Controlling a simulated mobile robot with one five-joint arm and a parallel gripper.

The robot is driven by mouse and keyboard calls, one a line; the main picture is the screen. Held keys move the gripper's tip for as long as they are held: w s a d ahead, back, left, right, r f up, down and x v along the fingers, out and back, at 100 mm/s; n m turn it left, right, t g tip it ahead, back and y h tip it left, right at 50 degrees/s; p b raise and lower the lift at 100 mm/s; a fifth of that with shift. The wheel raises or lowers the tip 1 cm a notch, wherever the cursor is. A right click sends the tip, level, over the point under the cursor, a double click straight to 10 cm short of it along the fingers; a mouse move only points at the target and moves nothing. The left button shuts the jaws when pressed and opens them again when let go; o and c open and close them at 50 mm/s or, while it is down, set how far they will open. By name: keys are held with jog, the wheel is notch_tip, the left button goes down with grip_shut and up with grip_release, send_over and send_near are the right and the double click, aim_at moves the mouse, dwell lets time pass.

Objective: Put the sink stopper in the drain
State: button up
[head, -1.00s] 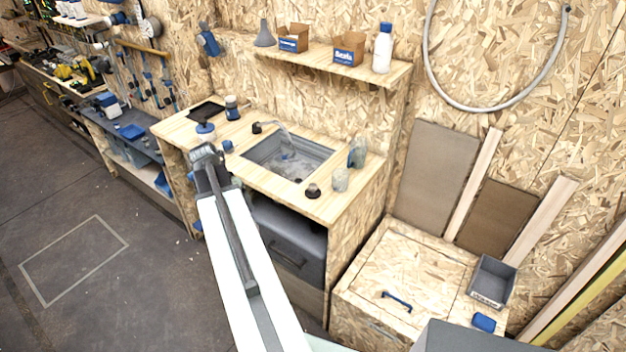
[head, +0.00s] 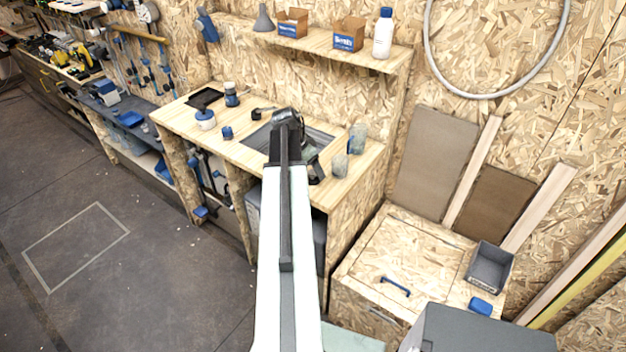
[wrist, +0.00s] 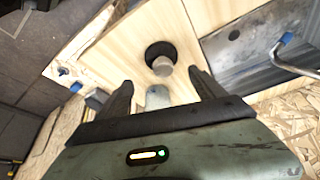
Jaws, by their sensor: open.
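The sink stopper (wrist: 160,54), a dark round disc with a grey knob, lies on the pale wooden counter beside the sink in the wrist view. My gripper (wrist: 160,78) is open; in that view its fingertips are just short of the stopper, with the knob between their lines. Nothing is held. The grey sink also shows in the wrist view (wrist: 262,38). A small dark spot there may be the drain.
Cloudy jars (head: 340,166) stand right of my gripper on the counter (head: 240,155). A bent metal faucet (wrist: 285,50) reaches over the sink. A blue-lidded tub (head: 205,119) and a small blue item (head: 227,132) stand left of the sink. A shelf (head: 340,55) runs above.

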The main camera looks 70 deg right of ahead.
aim_at(313, 172)
jog(key=b+x, duration=0.2)
jog(key=w+b+x, duration=0.1)
jog(key=x, duration=0.1)
jog(key=shift+f+b, duration=0.35)
jog(key=shift+f, duration=0.1)
jog(key=shift+s+r, duration=0.1)
jog(key=shift+r, duration=0.05)
jog(key=shift+c, duration=0.3)
jog(key=c, duration=1.6)
jog(key=shift+o, duration=0.2)
jog(key=shift+r, duration=0.1)
